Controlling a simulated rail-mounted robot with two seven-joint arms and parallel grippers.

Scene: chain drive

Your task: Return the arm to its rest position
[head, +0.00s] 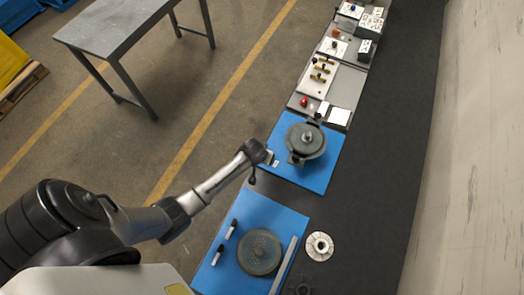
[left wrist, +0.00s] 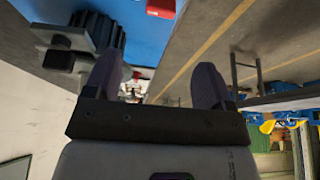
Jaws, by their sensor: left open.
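My left arm reaches in from the left in the head view, and its gripper (head: 270,159) is at the left edge of the upper blue mat (head: 318,181). A dark round geared assembly (head: 306,141) sits on that mat, to the right of the gripper and apart from it. In the left wrist view the two fingers of my left gripper (left wrist: 159,78) stand wide apart with nothing between them. Part of a dark ribbed piece (left wrist: 97,32) shows beyond the left finger. My right gripper is in neither view.
A lower blue mat (head: 225,262) holds a dark perforated disc (head: 260,251) and two small dark-and-white pieces. A pale flanged wheel (head: 320,246) lies on the dark bench right of it. Trays with small parts (head: 325,82) line the bench's far end. A grey table (head: 115,24) stands on open floor.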

